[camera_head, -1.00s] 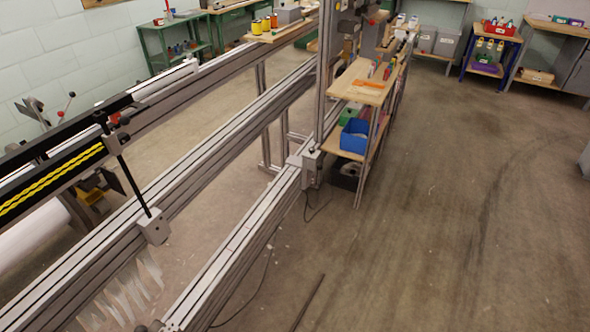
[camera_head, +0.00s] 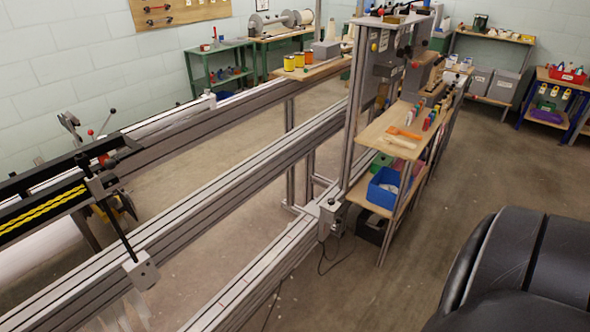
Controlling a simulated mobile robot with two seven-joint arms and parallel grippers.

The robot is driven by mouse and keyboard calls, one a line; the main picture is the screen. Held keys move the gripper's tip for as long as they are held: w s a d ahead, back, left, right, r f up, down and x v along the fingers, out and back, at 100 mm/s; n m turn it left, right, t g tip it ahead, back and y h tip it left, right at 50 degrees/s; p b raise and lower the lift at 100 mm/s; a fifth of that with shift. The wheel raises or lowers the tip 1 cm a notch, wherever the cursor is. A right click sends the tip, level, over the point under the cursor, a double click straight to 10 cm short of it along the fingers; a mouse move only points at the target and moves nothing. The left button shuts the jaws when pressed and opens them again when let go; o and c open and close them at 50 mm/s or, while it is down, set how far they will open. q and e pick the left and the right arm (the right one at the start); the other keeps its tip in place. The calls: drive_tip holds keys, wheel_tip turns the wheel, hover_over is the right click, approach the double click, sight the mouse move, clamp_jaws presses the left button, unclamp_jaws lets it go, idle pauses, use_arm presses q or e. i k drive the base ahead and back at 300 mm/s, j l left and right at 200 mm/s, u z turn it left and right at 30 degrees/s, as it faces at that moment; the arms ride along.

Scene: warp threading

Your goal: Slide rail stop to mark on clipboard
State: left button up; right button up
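No gripper shows in the head view. The near aluminium rail (camera_head: 262,272) runs from the bottom centre up toward an upright post, with small red marks along its top. A grey block (camera_head: 331,212) sits at the far end of this rail, by the post's foot. Another grey block (camera_head: 142,274) with a black rod is on the middle rail (camera_head: 215,215). I cannot tell which block is the rail stop. I cannot make out a clipboard.
A wooden shelf (camera_head: 398,133) with tools stands right of the post, with a blue bin (camera_head: 388,188) below. Benches line the back wall. The concrete floor (camera_head: 425,265) right of the rails is open. A black rounded form, probably my arm, fills the bottom right.

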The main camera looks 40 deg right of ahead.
sight(326, 213)
drive_tip(key=l+u, duration=0.15)
drive_tip(key=l, duration=0.3)
drive_tip(key=l+u, duration=0.15)
drive_tip(key=l, duration=0.3)
drive_tip(key=k+l+u, duration=0.15)
drive_tip(key=l, duration=0.25)
drive_tip(key=l+u, duration=0.15)
drive_tip(key=l, duration=0.3)
drive_tip(key=k+l+u, duration=0.15)
drive_tip(key=l, duration=0.25)
